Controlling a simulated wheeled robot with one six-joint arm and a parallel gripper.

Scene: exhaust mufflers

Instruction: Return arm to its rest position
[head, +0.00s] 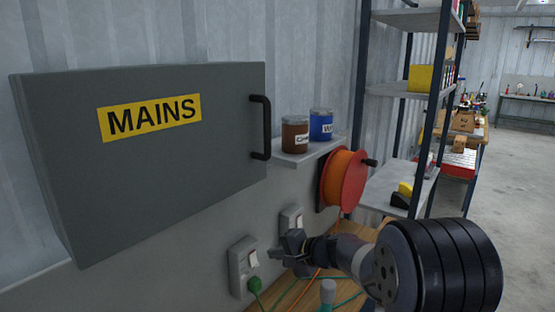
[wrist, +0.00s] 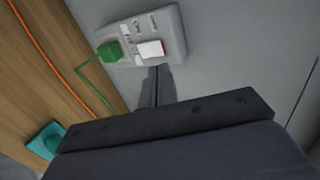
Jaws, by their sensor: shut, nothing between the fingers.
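My gripper (head: 274,254) is in the lower middle of the head view, at the end of my outstretched arm. It is beside a wall socket (head: 238,274) with a white rocker switch (head: 253,258) and a green plug (head: 254,284). In the wrist view my gripper's fingers (wrist: 158,70) are together and empty. Their tips point at the socket plate (wrist: 176,28), just below the white switch (wrist: 151,48). The green plug (wrist: 109,51) is left of the switch. I cannot tell whether the fingertips touch the switch or plate.
A grey MAINS cabinet (head: 140,190) with a black handle (head: 266,128) is on the wall. A shelf (head: 303,154) holds two cans. An orange cable reel (head: 345,178), a second socket (head: 291,218) and a metal rack (head: 402,92) are nearby. Open floor (head: 510,190) is at right.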

